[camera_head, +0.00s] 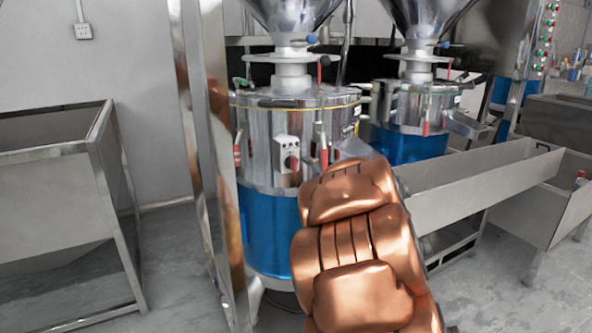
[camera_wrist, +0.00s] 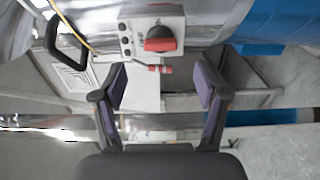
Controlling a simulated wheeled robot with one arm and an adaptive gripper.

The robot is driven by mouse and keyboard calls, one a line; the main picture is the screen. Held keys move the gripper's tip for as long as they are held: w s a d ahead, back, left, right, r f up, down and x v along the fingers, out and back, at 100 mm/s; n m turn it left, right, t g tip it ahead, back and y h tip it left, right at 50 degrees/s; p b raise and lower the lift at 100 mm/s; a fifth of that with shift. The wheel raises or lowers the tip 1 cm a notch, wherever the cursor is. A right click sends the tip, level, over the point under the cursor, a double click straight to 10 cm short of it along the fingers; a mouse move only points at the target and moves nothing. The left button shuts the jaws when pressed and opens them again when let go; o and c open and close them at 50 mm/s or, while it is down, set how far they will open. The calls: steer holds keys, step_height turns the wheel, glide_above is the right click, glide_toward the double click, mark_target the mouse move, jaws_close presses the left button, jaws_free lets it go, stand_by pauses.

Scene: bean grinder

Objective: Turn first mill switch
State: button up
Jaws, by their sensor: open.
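The first mill (camera_head: 282,120) is a shiny steel cylinder with a blue lower band and a funnel on top. Its switch box (camera_head: 287,153) is a small pale box on the front, with a red-and-dark knob. In the wrist view the red rotary switch (camera_wrist: 160,40) sits on the box's face, beside several dark buttons. My gripper (camera_wrist: 159,82) is open and empty, its two fingers apart below the switch in that view and not touching it. In the head view my copper-coloured arm covers the mill's lower right, and the gripper's fingers are hidden.
A second mill (camera_head: 408,105) stands to the right behind. A long steel trough (camera_head: 480,190) runs along the right. A steel post (camera_head: 205,160) rises just left of the first mill, and a steel bin (camera_head: 55,185) stands at the left. Floor shows between them.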

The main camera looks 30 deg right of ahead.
mark_target(296, 165)
steer(key=w, duration=0.4)
steer(key=w+b, duration=0.1)
steer(key=w, duration=0.1)
steer(key=shift+d+f, duration=0.1)
steer(key=shift+d, duration=0.15)
steer(key=shift+w, duration=0.4)
steer(key=shift+c, duration=0.3)
steer(key=c, duration=1.1)
